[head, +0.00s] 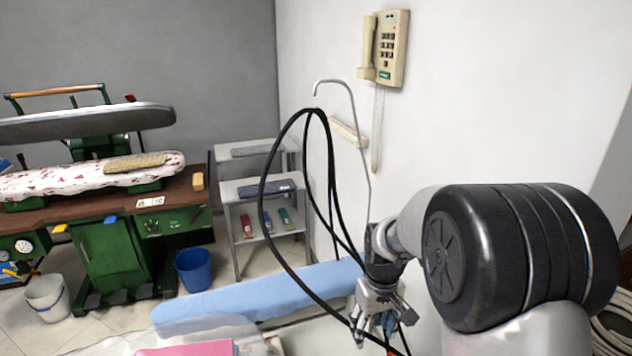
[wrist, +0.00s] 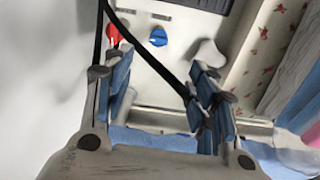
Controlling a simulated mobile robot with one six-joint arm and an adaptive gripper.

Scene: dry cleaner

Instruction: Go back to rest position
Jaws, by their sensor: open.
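My gripper (head: 377,318) hangs at the lower right of the head view, at the end of my arm and just off the right end of the light blue ironing board (head: 250,290). In the wrist view my gripper (wrist: 165,95) shows its two blue-padded fingers spread apart, with nothing between them but a black cable crossing the view. Beyond the fingers is a pale panel with a red knob (wrist: 114,32) and a blue knob (wrist: 158,37).
A phone (head: 390,48) hangs on the white wall behind my arm. A grey shelf (head: 236,215) with several small items stands mid-picture. A green pressing machine (head: 110,255), a blue bucket (head: 194,272) and a white bucket (head: 47,297) are left. Pink cloth (head: 190,349) lies in front.

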